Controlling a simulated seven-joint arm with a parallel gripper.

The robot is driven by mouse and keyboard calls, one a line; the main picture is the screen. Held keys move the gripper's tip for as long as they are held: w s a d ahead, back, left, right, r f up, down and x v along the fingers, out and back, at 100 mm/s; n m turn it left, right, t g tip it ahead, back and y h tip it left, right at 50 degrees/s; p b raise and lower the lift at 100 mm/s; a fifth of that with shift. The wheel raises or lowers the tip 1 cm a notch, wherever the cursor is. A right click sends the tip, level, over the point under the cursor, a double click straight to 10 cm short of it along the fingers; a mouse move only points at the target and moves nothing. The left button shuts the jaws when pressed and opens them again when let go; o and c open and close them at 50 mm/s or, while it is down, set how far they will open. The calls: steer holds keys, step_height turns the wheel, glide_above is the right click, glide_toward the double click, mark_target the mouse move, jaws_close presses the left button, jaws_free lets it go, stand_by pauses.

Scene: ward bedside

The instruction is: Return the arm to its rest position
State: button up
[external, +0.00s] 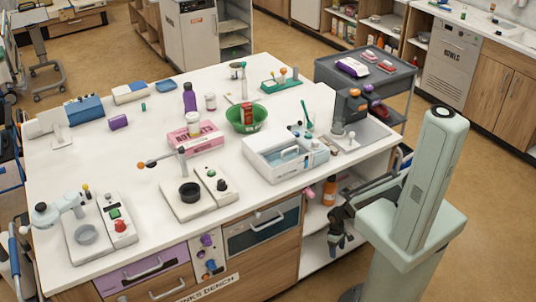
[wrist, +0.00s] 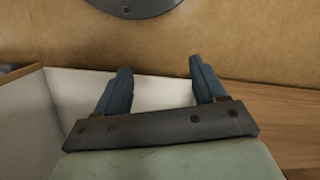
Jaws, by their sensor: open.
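My gripper (external: 342,240) hangs low at the front right side of the bench, below the white bench top and beside the open shelves. In the wrist view its two blue fingers (wrist: 160,88) stand apart with nothing between them. My gripper is open and empty. My arm is folded close to my pale green column in the external view. In the wrist view the floor and a white panel show past the fingers.
The white bench (external: 135,220) carries a green bowl (external: 246,119), a pink box (external: 196,139) and a white tray unit (external: 285,157). An orange bottle (external: 329,190) stands on the shelf near my gripper. A grey cart (external: 335,70) stands behind. The floor at right is clear.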

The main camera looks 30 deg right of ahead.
steer(key=s+d+r+m+g, duration=0.2)
steer(key=s+d+m+g, duration=0.1)
steer(key=d, duration=0.7)
steer(key=shift+s+r+g, duration=0.35)
steer(key=shift+s+g, duration=0.15)
steer(key=shift+s, duration=0.5)
steer(key=shift+d, duration=0.1)
